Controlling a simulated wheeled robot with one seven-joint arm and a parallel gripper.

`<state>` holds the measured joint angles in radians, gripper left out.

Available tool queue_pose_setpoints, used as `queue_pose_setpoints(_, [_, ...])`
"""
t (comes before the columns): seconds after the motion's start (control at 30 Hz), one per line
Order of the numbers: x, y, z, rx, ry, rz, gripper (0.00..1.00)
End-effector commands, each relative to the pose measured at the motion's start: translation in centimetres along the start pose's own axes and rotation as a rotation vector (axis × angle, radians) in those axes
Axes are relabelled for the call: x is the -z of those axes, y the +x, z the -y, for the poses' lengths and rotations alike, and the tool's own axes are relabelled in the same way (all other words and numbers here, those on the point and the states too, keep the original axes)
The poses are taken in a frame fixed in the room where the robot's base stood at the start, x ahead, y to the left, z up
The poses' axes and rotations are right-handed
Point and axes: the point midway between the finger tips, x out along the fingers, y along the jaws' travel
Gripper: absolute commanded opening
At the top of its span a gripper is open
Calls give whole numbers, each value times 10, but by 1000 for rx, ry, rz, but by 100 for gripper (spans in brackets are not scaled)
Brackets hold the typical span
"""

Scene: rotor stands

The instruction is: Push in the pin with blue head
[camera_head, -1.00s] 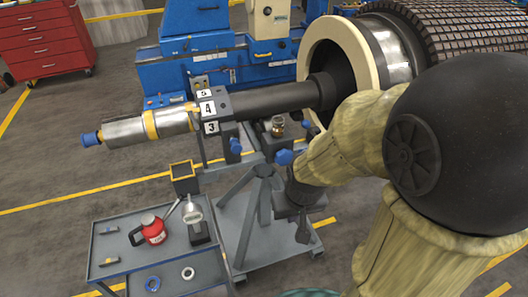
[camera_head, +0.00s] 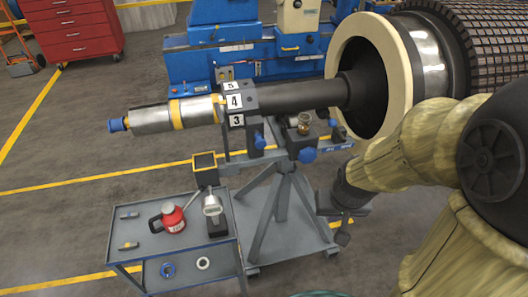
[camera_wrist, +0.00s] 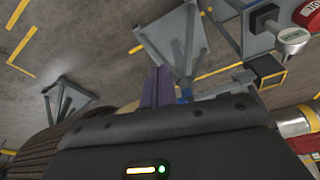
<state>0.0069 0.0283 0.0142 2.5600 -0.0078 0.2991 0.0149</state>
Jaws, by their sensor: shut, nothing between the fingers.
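One blue head (camera_head: 259,140) is below the number plates. A larger blue head (camera_head: 307,155) is to its right, under a brass fitting. I cannot tell how far either pin sticks out. My gripper (camera_head: 343,238) points down, lower and to the right of the larger blue head, apart from it. In the wrist view its fingers (camera_wrist: 157,88) are shut and empty. A small blue patch (camera_wrist: 185,95) shows just behind them; I cannot tell whether it is a pin head.
The stand's legs (camera_head: 283,200) are left of my gripper. A grey cart (camera_head: 140,255) carries a red jug (camera_head: 171,218) and a gauge (camera_head: 212,207). The large rotor (camera_head: 470,60) is at upper right. Open floor lies left of the shaft.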

Motion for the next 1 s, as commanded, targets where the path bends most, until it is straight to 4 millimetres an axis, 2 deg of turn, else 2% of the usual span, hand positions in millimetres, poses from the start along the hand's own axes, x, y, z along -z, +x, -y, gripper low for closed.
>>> queue_pose_setpoints(0.17, [24, 30, 11, 20, 2, -73, 0])
queue_pose_setpoints(0.27, [41, 53, 24, 59, 9, -139, 0])
queue_pose_setpoints(0.4, [60, 83, 48, 149, 40, -234, 0])
queue_pose_setpoints(0.6, [78, 113, 89, 333, 132, -362, 0])
queue_pose_setpoints(0.8, [88, 125, 128, 558, 297, -477, 0])
queue_pose_setpoints(1.0, [97, 119, 155, 797, 541, -586, 0])
